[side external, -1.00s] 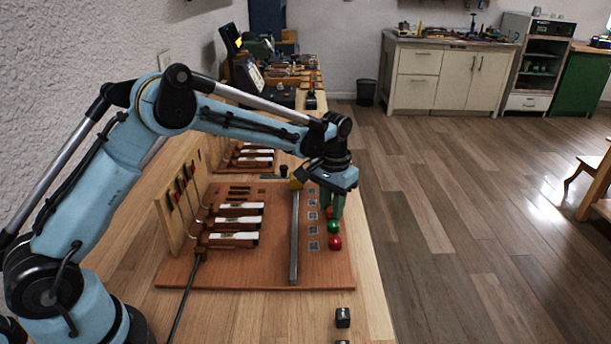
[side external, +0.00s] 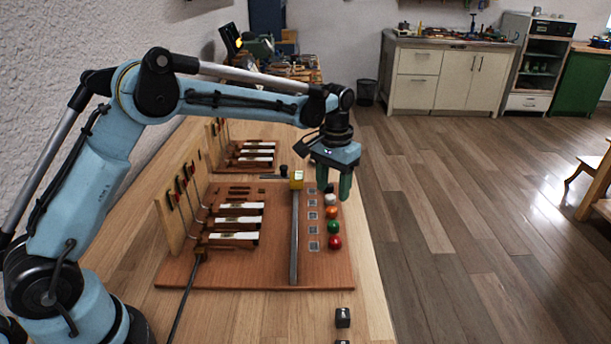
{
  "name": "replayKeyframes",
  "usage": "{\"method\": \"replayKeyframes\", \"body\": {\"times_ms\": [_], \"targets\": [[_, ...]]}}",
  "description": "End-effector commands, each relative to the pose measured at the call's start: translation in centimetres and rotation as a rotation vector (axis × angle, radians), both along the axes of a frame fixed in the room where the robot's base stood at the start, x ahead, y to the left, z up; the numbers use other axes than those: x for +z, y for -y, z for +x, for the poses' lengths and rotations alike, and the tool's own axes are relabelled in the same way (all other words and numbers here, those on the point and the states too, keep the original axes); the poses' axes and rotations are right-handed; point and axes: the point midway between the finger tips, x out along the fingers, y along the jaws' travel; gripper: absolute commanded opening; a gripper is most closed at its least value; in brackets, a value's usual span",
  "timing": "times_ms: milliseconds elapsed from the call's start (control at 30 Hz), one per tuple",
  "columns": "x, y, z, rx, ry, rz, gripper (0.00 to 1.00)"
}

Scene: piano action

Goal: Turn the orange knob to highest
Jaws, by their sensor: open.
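The orange knob (side external: 331,212) is a small round ball in a row of coloured balls along the right side of the reddish-brown board (side external: 270,277). The green ball (side external: 333,226) and the red ball (side external: 335,242) are nearer the camera. A white ball (side external: 330,199) and a dark one (side external: 329,188) are farther back. My gripper (side external: 333,191) points down with its green fingers apart and nothing between them that I can see. It is above the far end of the row, clear of the orange knob. The knob's turn setting cannot be read.
A metal rail (side external: 294,235) with a yellow block (side external: 297,178) at its far end runs left of the balls. Several small square plates (side external: 314,245) lie between them. White-topped key parts (side external: 235,235) stand on the left. A small black block (side external: 343,317) lies near the front.

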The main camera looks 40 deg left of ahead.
Motion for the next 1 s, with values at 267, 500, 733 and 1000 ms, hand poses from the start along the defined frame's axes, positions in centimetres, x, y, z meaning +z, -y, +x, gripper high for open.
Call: {"method": "replayKeyframes", "body": {"times_ms": [267, 500, 733, 1000], "targets": [[4.9, 0.0, 0.0, 0.0, 0.0, 0.0, 0.53], [6.4, 0.0, 0.0, 0.0, 0.0, 0.0, 0.53], [6.5, 0.0, 0.0, 0.0, 0.0, 0.0, 0.53], [7.6, -0.1, -1.1, -0.003, 0.034, -0.001, 0.53]]}}
